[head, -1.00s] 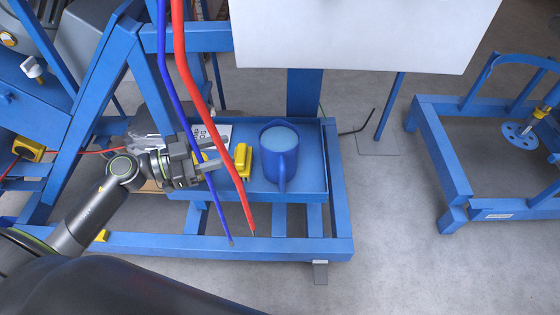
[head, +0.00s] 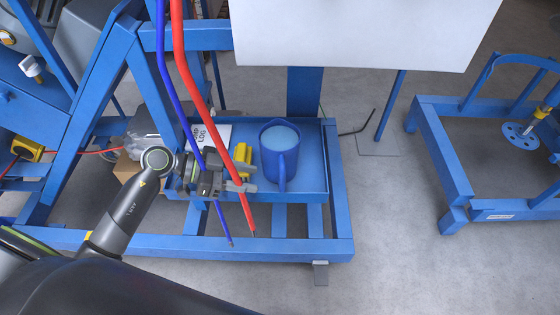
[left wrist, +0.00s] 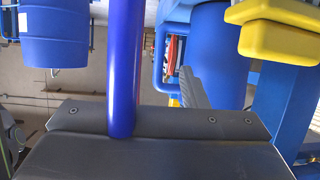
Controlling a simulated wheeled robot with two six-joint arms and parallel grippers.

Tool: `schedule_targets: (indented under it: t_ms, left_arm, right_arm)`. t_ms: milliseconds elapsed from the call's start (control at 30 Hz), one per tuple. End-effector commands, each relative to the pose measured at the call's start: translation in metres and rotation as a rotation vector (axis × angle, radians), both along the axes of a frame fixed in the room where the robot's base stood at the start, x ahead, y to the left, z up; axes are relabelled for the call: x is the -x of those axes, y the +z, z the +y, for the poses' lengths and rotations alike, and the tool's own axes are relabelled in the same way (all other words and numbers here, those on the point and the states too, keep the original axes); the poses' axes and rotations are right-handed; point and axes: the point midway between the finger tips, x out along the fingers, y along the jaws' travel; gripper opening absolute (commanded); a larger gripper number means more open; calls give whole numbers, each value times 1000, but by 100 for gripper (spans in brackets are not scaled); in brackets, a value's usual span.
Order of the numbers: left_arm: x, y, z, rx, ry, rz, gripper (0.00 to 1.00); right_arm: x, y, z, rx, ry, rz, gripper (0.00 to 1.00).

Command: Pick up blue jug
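The blue jug (head: 278,158) stands upright on the blue tray (head: 312,185) of the frame, its handle toward the viewer. Its inside looks light blue. My left gripper (head: 246,176) is just left of the jug, fingers pointing right toward the handle. The fingers look apart and empty, and do not appear to touch the jug. In the left wrist view, the jug (left wrist: 215,60) shows ahead with its handle on the left, beyond a dark finger (left wrist: 194,88). My right gripper is not in view.
A yellow object (head: 242,155) and a white log sheet (head: 212,136) lie left of the jug. A blue hose (head: 185,120) and a red hose (head: 195,90) hang across my left gripper. A white panel (head: 360,35) overhangs the back. Another blue frame (head: 445,165) stands right.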

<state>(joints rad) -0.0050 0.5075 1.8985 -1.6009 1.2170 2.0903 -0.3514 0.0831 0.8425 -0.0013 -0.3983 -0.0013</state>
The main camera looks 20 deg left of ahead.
Motion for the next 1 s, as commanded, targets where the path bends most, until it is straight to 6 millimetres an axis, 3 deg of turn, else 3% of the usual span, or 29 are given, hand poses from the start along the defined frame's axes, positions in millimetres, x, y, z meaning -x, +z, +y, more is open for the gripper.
schedule_targets:
  t_ms: [200,467,800,1000]
  left_arm:
    - [-10,-12,-26,4,0,-1,39]
    - [-15,-17,-39,2,-1,0,39]
    - [-28,-33,-73,4,0,0,39]
    - [-31,-36,-81,1,0,0,39]
  right_arm:
    - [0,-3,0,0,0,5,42]
    - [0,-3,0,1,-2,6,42]
    - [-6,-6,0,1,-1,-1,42]
    - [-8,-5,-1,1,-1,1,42]
